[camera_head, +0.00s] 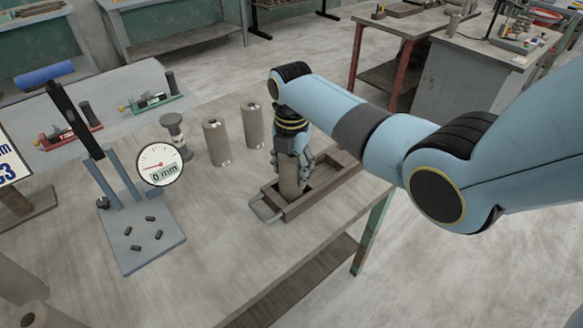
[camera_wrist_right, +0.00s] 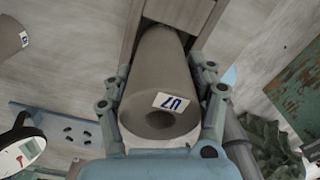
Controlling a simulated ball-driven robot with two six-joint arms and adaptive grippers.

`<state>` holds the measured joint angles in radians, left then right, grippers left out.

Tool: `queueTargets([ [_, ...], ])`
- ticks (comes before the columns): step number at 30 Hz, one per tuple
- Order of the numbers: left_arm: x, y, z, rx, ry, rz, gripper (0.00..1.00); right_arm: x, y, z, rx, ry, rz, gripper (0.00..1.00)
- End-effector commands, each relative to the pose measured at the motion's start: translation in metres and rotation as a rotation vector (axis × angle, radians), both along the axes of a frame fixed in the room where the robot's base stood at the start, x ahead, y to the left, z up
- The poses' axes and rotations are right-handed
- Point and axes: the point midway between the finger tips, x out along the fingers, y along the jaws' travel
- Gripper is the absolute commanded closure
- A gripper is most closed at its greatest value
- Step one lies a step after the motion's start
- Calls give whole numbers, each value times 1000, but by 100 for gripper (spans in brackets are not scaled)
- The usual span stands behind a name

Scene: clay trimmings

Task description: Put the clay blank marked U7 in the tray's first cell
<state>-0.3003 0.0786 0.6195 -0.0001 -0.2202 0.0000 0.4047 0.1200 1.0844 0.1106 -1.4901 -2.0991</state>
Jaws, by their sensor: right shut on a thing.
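The clay blank marked U7 (camera_wrist_right: 160,80) is a grey-brown hollow cylinder with a white label reading U7 near its end in the right wrist view. My right gripper (camera_head: 292,160) is shut around it and holds it upright at the wooden tray (camera_head: 322,197). In the head view the blank's lower end is at the tray's handle-side cell, within its walls; I cannot tell whether it touches the cell floor. The tray's metal handle (camera_head: 264,211) points to the left. My left gripper is not in view.
Two other blanks (camera_head: 216,142) (camera_head: 252,125) stand left of the tray. A gauge stand (camera_head: 150,232) with a dial reading 0 mm is farther left. More cylinders (camera_head: 18,280) lie at the lower left. The table is clear in front of the tray.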

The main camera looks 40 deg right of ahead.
Motion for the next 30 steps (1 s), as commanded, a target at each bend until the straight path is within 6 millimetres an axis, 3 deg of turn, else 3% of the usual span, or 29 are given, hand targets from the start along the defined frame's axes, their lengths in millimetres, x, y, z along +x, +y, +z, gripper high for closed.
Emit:
queueTargets([
  [2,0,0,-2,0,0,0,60,0,0,-2,0,-1,0,100],
  [3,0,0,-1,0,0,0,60,0,0,-3,0,1,0,40],
  [8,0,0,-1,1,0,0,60,0,0,-2,0,1,0,19],
  [16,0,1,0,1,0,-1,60,0,0,-1,0,1,0,19],
  [20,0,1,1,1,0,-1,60,0,0,8,0,-1,0,19],
  [30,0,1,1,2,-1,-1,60,1,0,81,0,-4,0,19],
])
